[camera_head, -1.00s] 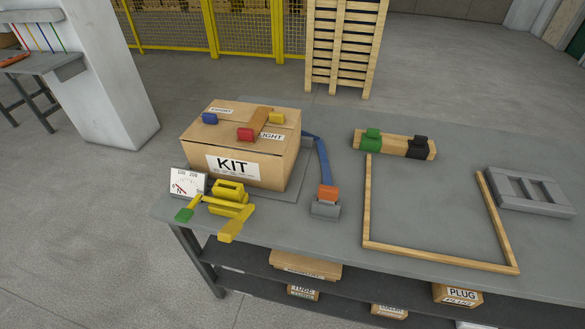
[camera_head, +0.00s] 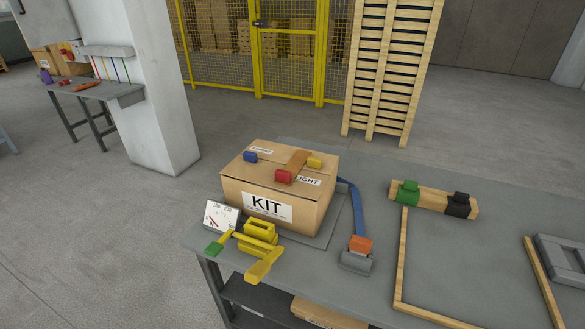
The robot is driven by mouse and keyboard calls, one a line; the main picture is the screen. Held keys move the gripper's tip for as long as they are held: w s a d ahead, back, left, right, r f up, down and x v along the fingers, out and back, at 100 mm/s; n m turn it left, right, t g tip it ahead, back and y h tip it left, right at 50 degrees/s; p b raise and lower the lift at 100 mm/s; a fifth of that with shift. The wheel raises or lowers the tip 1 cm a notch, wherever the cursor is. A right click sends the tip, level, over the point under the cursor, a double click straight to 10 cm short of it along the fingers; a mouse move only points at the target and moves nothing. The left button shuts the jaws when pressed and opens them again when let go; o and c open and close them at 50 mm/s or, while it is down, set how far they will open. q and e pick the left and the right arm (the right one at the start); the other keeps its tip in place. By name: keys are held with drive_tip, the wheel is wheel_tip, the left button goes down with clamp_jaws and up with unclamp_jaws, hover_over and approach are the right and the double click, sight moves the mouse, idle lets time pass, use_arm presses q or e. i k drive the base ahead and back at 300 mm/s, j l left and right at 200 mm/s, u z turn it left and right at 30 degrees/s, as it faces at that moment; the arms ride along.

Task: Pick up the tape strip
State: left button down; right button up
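A cardboard box (camera_head: 268,209) labelled KIT stands on the grey table. A short brown strip (camera_head: 298,158) lies on its top between a red block (camera_head: 284,176) and a yellow block (camera_head: 314,162); it looks like the tape strip, though I cannot tell for certain. A blue block (camera_head: 250,156) sits near the box's back left edge. Neither of my grippers is in view.

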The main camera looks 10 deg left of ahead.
sight(286, 177)
drive_tip(key=i+j+z, duration=0.1)
drive_tip(key=j+z, duration=0.6)
drive_tip(key=j, duration=0.2)
drive_tip(key=j+z, duration=0.4)
drive_tip(key=j, duration=0.15)
drive_tip(key=j+z, duration=0.35)
drive_tip(key=j, duration=0.15)
drive_tip(key=k+j+z, duration=0.1)
drive_tip(key=j+z, duration=0.25)
drive_tip(key=k+j+z, duration=0.2)
drive_tip(key=j+z, duration=0.15)
drive_tip(key=j, duration=0.15)
drive_tip(key=k+j+z, duration=0.2)
drive_tip(key=j+z, duration=0.15)
